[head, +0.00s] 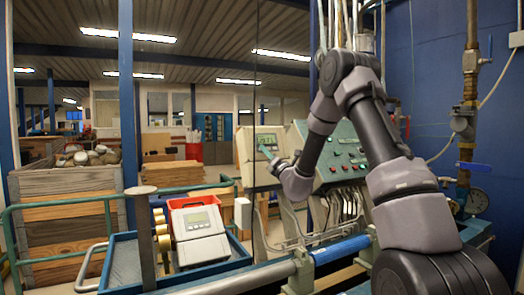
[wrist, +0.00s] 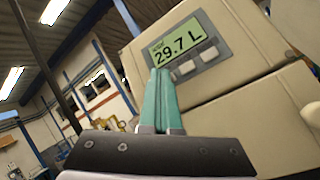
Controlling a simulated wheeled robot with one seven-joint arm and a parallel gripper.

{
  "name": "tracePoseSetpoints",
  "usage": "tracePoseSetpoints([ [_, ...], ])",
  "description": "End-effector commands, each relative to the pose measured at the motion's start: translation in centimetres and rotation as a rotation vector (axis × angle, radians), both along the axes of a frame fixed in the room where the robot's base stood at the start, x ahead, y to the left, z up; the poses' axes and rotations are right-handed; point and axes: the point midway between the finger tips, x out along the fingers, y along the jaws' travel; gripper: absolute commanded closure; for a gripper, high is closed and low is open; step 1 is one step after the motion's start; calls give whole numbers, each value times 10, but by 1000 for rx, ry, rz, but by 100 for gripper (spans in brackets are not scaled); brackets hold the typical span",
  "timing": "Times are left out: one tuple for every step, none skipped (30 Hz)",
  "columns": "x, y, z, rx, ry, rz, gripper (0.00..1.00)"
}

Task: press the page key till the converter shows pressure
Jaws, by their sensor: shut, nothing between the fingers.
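The converter (head: 246,172) is a cream box on the bench, and it fills the right of the wrist view (wrist: 190,108). Its green display (wrist: 177,42) reads 29.7 L, a volume value, under a small word I cannot read. Two pale keys, a left one (wrist: 183,68) and a right one (wrist: 210,51), show below the display; their labels are not legible, so I cannot tell which is the page key. My gripper (wrist: 161,73) is shut and empty, its teal fingertips just left of the left key. I cannot tell whether they touch the panel. My gripper (head: 267,153) also shows before the converter in the head view.
A green control panel (head: 340,150) with buttons stands right of the converter. A rail (head: 235,280) crosses the front.

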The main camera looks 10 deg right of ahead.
Motion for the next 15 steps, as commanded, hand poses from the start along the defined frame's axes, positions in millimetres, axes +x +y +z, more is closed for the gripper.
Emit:
tracePoseSetpoints([
  [0,0,0,-1,1,1,100],
  [0,0,0,-1,1,1,100],
  [0,0,0,-1,1,1,100],
  [0,0,0,0,0,0,100],
  [0,0,0,-1,1,1,100],
  [0,0,0,-1,1,1,100],
  [-1,0,0,-1,1,1,100],
  [-1,0,0,0,0,0,100],
  [-2,0,1,0,0,0,100],
  [-3,-1,1,0,0,0,100],
  [-4,-1,2,0,0,0,100],
  [-6,-2,2,0,0,0,100],
  [-7,-2,3,0,0,0,100],
  [-9,-3,3,1,0,0,100],
  [-11,-3,4,1,0,0,100],
])
